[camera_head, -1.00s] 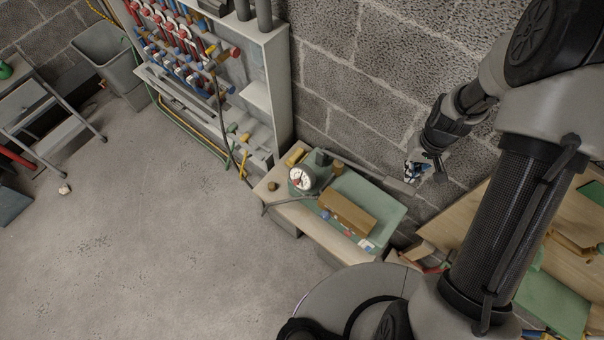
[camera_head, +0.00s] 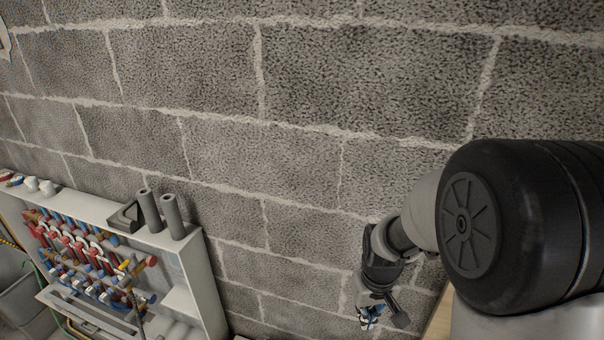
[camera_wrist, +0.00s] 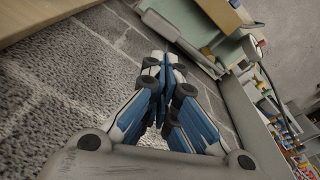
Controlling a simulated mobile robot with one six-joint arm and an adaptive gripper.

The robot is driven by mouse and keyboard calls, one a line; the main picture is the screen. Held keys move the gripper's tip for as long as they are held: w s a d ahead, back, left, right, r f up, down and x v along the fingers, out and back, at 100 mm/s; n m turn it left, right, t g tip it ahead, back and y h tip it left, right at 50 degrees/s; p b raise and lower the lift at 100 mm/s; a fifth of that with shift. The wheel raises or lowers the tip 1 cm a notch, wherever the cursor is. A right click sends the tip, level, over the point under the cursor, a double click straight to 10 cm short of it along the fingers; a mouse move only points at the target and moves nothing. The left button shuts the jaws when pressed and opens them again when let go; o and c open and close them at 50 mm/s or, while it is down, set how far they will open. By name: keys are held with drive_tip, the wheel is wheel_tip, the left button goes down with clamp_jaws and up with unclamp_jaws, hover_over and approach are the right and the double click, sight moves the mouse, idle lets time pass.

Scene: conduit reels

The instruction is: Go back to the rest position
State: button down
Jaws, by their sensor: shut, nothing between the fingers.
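My gripper (camera_head: 371,318) shows at the lower right of the head view, in front of the block wall, partly cut by the bottom edge. In the wrist view its blue and white fingers (camera_wrist: 165,72) meet at their tips. It is shut and empty. Nothing hangs from it or touches it that I can see.
The block wall (camera_head: 300,90) fills most of the head view. A white shelf rack (camera_head: 205,275) with red and blue fittings stands lower left, with grey cylinders (camera_head: 172,216) on top. In the wrist view a green-topped bench (camera_wrist: 228,50) and a wooden board (camera_wrist: 218,14) show at the top.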

drive_tip(key=s+r+t, duration=0.2)
drive_tip(key=s+r, duration=0.6)
drive_tip(key=r, duration=0.6)
drive_tip(key=s+r+m+t, duration=0.1)
drive_tip(key=s+r, duration=0.4)
drive_tip(key=s, duration=0.7)
drive_tip(key=shift+m, duration=0.4)
drive_tip(key=shift+r, duration=0.1)
